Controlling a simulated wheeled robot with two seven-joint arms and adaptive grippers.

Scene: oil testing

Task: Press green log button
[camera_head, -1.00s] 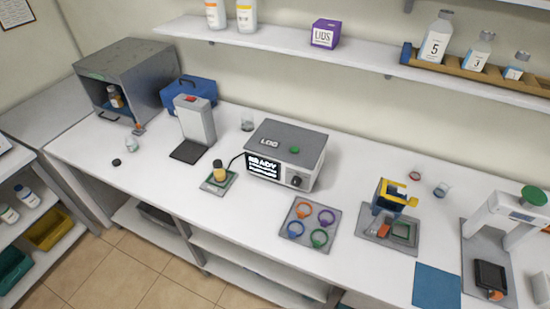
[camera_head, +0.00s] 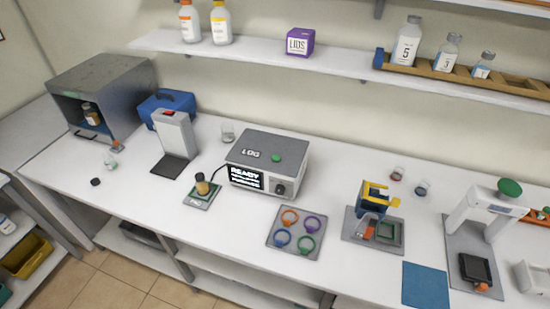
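The green log button (camera_head: 276,158) is a small round cap on the top face of the grey box-shaped instrument (camera_head: 262,147), to the right of the printed word LOG. The instrument stands at the middle of the white bench. Its black front screen (camera_head: 246,177) reads READY with smaller lines below, and a dark knob (camera_head: 281,188) sits to the right of the screen. Nothing covers the button. Neither of my grippers shows in the head view.
A small plate with an amber-filled jar (camera_head: 203,185) stands left of the instrument, linked by a cable. A grey plate with coloured rings (camera_head: 271,246) lies in front. A yellow-and-blue device (camera_head: 374,198) stands to the right. A shelf (camera_head: 350,73) runs above.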

